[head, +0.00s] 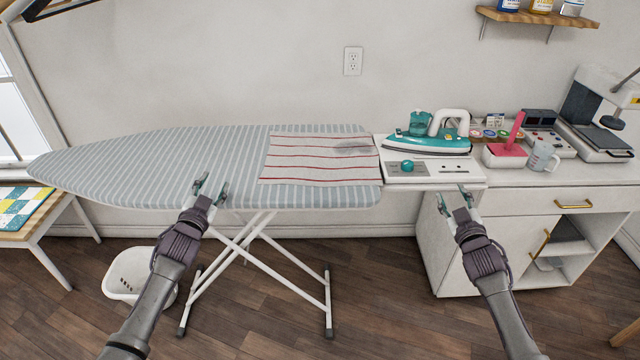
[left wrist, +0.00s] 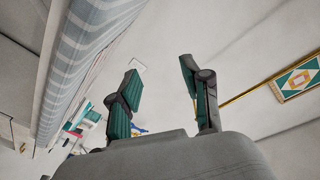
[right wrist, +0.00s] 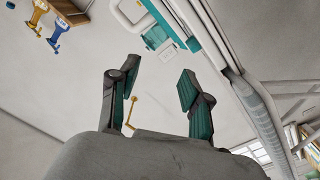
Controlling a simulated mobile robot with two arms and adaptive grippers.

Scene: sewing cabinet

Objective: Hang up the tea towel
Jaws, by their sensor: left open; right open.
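The tea towel (head: 300,158) is white with red stripes and lies flat on the right part of the striped ironing board (head: 130,160). A grey patch (head: 352,147) shows near its upper right corner. My left gripper (head: 211,188) is open and empty at the board's front edge, left of the towel. In the left wrist view its fingers (left wrist: 165,95) are apart with nothing between them. My right gripper (head: 455,200) is open and empty in front of the iron rest, right of the towel. Its fingers (right wrist: 155,90) are apart in the right wrist view.
A teal iron (head: 428,143) stands on the white rest (head: 400,178) at the board's right end. A white cabinet (head: 520,205) with a mug (head: 541,157) and several other items is at the right. A white basket (head: 130,275) stands on the floor. A wall shelf (head: 535,17) is at upper right.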

